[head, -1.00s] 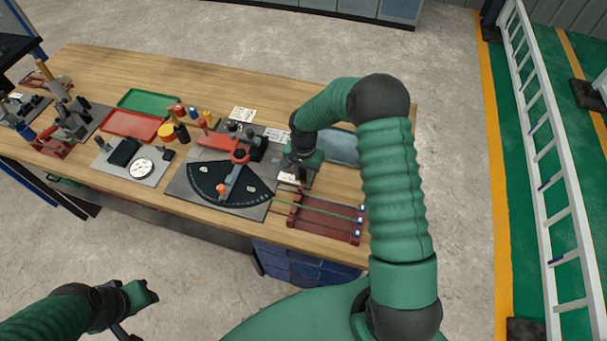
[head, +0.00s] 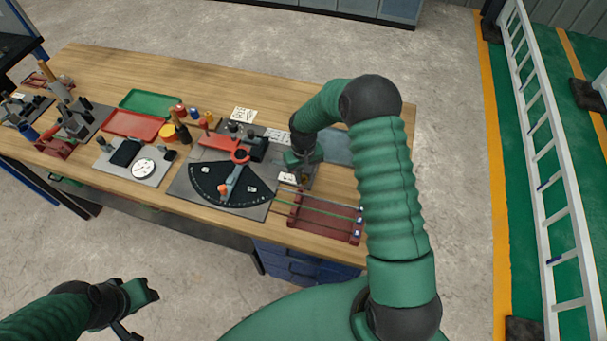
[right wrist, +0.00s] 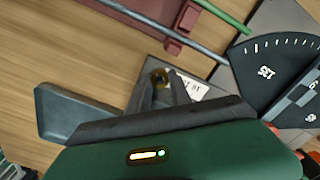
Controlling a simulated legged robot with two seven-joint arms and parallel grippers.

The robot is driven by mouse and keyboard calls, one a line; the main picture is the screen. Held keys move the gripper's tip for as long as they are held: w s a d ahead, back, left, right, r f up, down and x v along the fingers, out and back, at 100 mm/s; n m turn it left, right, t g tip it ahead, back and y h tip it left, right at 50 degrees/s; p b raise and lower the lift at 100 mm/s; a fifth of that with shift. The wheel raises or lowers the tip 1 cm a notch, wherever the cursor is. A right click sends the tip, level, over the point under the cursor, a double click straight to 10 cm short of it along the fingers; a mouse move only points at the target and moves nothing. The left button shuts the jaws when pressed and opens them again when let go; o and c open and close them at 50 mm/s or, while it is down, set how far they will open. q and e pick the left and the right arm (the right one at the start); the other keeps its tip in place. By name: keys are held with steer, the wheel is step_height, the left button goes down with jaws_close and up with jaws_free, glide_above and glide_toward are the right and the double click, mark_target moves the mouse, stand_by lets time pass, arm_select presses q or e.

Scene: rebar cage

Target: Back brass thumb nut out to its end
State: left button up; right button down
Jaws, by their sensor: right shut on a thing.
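The brass thumb nut (right wrist: 160,78) shows as a small dark gold ring between my right fingertips in the right wrist view. My right gripper (right wrist: 162,88) is shut on it from above. In the head view my right gripper (head: 305,172) is at the right end of the dark bending plate, by a small white label (head: 287,178); there the nut is too small and covered to make out. The nut's thread and its end cannot be made out. My left gripper (head: 138,308) is low at the left, in front of the bench and away from everything; its jaws are unclear.
The dark plate with a black angle dial (head: 230,188) and red lever (head: 215,142) is left of my right gripper. A dark red rack (head: 325,220) with rods stands in front. A grey-blue tray (head: 337,147) is behind my right arm. Bare wood (head: 345,185) lies right.

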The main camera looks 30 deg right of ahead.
mark_target(304, 177)
steer(key=shift+w+r+n, duration=0.1)
steer(key=shift+n, duration=0.7)
steer(key=c, duration=1.4)
jaws_free()
steer(key=shift+o, duration=1.1)
steer(key=shift+d, duration=0.2)
step_height(304, 177, up, 17)
steer(key=b, duration=0.1)
steer(key=shift+f+b, duration=0.2)
steer(key=shift+b, duration=0.1)
